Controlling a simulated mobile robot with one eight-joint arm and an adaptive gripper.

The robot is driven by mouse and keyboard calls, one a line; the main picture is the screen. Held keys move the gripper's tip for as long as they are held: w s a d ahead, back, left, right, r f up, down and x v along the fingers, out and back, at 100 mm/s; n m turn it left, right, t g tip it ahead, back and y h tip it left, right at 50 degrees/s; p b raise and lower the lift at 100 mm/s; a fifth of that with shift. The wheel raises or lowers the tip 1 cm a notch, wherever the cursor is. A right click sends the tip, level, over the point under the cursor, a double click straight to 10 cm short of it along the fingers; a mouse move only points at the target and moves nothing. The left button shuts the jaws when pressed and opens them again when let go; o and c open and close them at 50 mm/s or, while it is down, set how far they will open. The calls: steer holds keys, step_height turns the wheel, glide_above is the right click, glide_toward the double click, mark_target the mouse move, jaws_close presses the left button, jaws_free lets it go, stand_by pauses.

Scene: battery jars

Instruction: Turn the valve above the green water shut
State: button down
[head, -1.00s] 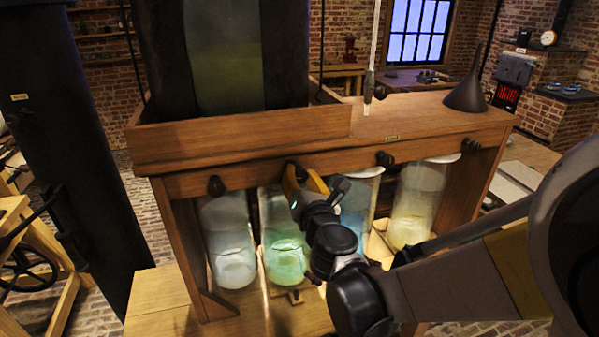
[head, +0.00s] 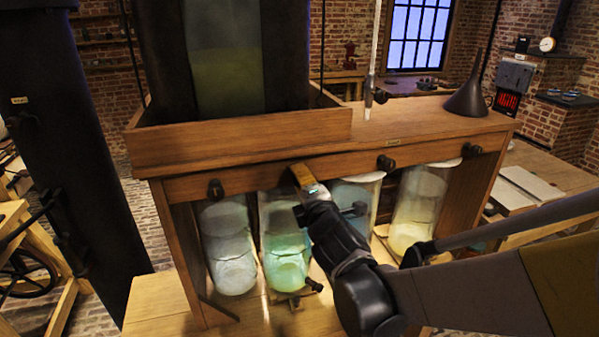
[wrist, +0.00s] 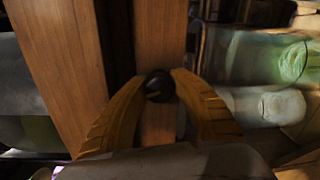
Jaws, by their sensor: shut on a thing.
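The jar of green water (head: 285,255) stands under the wooden beam, second from the left; a green jar also shows at the right of the wrist view (wrist: 290,60). The valve above it is hidden by my gripper (head: 301,177) in the head view. In the wrist view, the dark round valve knob (wrist: 158,88) sits against the beam. The yellow fingers of my gripper (wrist: 158,79) are shut on it, one on each side at the tips. The knob's turn angle cannot be read.
More dark valves, left (head: 215,188) and right (head: 385,164), stick out of the beam. A black funnel (head: 467,98) and a glass tube stand on top.

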steer(key=shift+m, duration=1.9)
steer(key=c, duration=1)
jaws_free()
steer(key=shift+s, duration=0.1)
steer(key=f+v, duration=0.1)
steer(key=v, duration=1)
steer(key=shift+s+d+r, duration=0.25)
steer(key=shift+s+r, duration=0.15)
steer(key=shift+r, duration=0.15)
